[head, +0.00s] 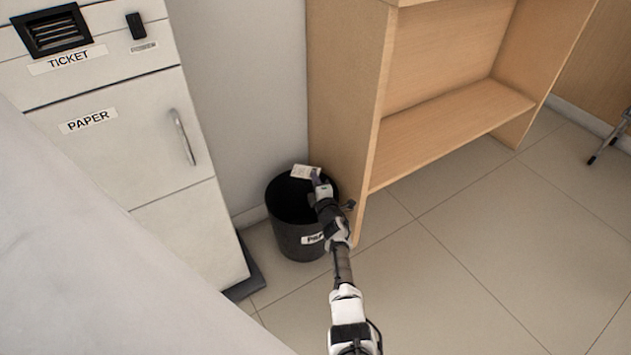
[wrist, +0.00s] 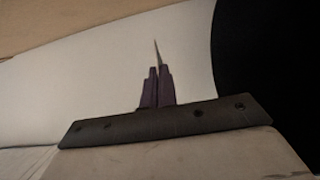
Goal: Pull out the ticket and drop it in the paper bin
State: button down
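The ticket (head: 304,172) is a small white slip with faint print. In the head view it is over the back rim area of the black paper bin (head: 287,237). My gripper (head: 317,181) is shut on one end of it. In the wrist view my dark fingertips (wrist: 156,86) are close together, and the ticket (wrist: 157,54) stands out between them as a thin edge. The bin stands upright on the floor, its label partly hidden by my arm. The inside of the bin is too dark to make out.
A white cabinet (head: 120,150) stands at the left, with a ticket slot (head: 53,33) and a handled door marked PAPER. A wooden shelf unit (head: 345,110) stands close behind and right of the bin.

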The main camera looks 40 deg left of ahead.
notch_tip(320, 180, down, 5)
jog(key=b, duration=0.4)
jog(key=shift+f, duration=0.2)
jog(key=c, duration=1.6)
grip_release()
jog(key=shift+c, duration=0.2)
notch_tip(320, 180, up, 20)
jog(key=p, duration=1.3)
